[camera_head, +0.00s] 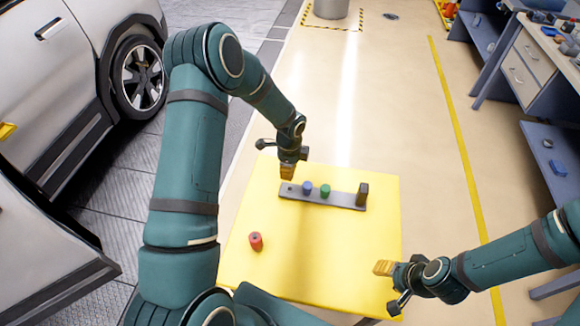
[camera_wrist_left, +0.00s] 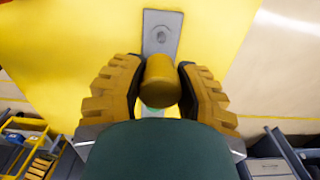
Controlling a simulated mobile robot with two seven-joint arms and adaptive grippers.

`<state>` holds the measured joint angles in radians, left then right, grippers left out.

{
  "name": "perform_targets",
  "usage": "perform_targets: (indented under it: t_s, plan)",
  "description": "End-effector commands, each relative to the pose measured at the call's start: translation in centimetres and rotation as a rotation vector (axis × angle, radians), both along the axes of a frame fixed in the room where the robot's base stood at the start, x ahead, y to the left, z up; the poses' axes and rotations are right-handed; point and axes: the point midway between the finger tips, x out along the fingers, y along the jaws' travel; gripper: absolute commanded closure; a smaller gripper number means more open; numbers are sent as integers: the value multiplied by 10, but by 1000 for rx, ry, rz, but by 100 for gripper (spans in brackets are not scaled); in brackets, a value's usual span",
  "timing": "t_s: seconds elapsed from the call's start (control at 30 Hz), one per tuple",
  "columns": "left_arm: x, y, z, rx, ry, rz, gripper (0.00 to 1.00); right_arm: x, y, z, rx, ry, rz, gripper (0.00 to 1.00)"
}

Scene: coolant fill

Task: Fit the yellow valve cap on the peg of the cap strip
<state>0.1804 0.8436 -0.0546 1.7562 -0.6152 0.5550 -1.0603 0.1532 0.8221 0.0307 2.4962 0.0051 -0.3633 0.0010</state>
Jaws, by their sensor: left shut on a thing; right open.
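The grey cap strip (camera_head: 343,203) lies on the yellow table, with a blue cap (camera_head: 307,187) and a green cap (camera_head: 325,191) standing on it. My left gripper (camera_head: 287,172) is over the strip's left end. In the left wrist view, my left gripper (camera_wrist_left: 160,88) is shut on the yellow valve cap (camera_wrist_left: 160,80). A small dark round feature, seemingly the bare peg (camera_wrist_left: 161,36), shows on the strip (camera_wrist_left: 152,50) beyond the cap. I cannot tell the cap's height above the strip. My right gripper (camera_head: 384,268) is open and empty over the table's right edge.
A red cap (camera_head: 256,241) stands apart on the front left of the yellow table (camera_head: 330,265). A dark post (camera_head: 362,194) rises at the strip's right end. A car (camera_head: 75,100) is at the left and a workbench (camera_head: 530,60) at the far right.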

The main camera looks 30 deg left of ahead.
Motion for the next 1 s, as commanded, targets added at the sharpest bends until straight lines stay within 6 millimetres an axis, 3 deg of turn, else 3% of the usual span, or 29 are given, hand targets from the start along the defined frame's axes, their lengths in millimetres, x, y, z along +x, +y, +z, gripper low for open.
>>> perform_targets:
  t_s: [0.23,0.8,1.0]
  plan:
    - [0,0,-2,6,-9,9,80,1,0,-8,-1,-1,0,53]
    - [0,0,-51,5,-7,9,80,1,2,-49,-9,1,-2,53]
    - [0,0,-59,5,-7,10,80,2,3,-56,-10,1,-2,53]
